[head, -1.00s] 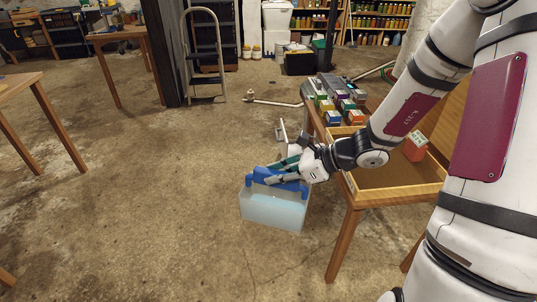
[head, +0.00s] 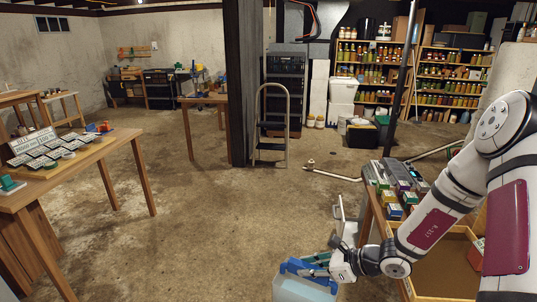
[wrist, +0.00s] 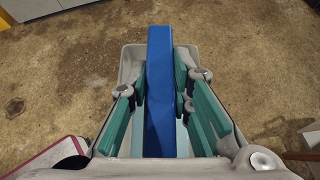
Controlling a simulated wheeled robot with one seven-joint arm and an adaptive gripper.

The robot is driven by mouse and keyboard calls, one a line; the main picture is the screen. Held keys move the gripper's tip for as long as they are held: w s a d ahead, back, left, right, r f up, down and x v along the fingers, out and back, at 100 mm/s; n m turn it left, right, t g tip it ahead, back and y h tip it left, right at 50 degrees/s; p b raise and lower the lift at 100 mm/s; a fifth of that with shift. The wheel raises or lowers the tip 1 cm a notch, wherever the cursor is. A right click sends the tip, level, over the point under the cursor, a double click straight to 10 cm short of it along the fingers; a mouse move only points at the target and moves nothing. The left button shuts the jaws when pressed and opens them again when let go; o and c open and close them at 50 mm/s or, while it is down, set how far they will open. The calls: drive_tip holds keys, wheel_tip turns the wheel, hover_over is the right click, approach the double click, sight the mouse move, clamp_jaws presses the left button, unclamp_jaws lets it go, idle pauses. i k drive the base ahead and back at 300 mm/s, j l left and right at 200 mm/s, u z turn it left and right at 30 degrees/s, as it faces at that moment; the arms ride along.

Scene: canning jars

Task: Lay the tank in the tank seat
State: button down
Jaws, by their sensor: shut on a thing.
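The tank (head: 300,288) is a pale, translucent box with a blue handle (head: 305,268) across its top, low in the head view and cut off by the bottom edge. My gripper (head: 322,264) is shut on the handle. In the wrist view the blue handle (wrist: 160,90) runs between the teal finger pads of my gripper (wrist: 160,105), with the grey-white tank rim behind it and bare floor around. The tank looks upright. I cannot make out the tank seat in either view.
A wooden table (head: 373,222) with small colored boxes and an open drawer stands right, beside my arm. A narrow white object (head: 340,215) stands by it, partly hidden. A pipe (head: 335,174) and a step ladder (head: 273,125) are farther back. The concrete floor (head: 215,225) left is clear.

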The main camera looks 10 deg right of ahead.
sight(354, 234)
drive_tip(key=i+j+u, duration=0.25)
drive_tip(key=i, duration=0.25)
drive_tip(key=i+j+u, duration=0.25)
drive_tip(key=i, duration=0.25)
drive_tip(key=i+j+u, duration=0.1)
drive_tip(key=i+u, duration=0.15)
drive_tip(key=i, duration=0.3)
drive_tip(key=i+z, duration=0.3)
drive_tip(key=i, duration=0.3)
drive_tip(key=i+z, duration=0.3)
drive_tip(key=i, duration=0.25)
drive_tip(key=i+j+z, duration=0.3)
drive_tip(key=i, duration=0.25)
drive_tip(key=i+z, duration=0.15)
drive_tip(key=i, duration=1.5)
drive_tip(key=i+z, duration=0.4)
drive_tip(key=i, duration=0.2)
drive_tip(key=i+j+z, duration=0.15)
drive_tip(key=i+z, duration=0.25)
drive_tip(key=i, duration=0.15)
drive_tip(key=i+z, duration=0.25)
drive_tip(key=z, duration=0.2)
drive_tip(key=i+z, duration=0.4)
drive_tip(key=i+j+z, duration=0.1)
drive_tip(key=z, duration=0.35)
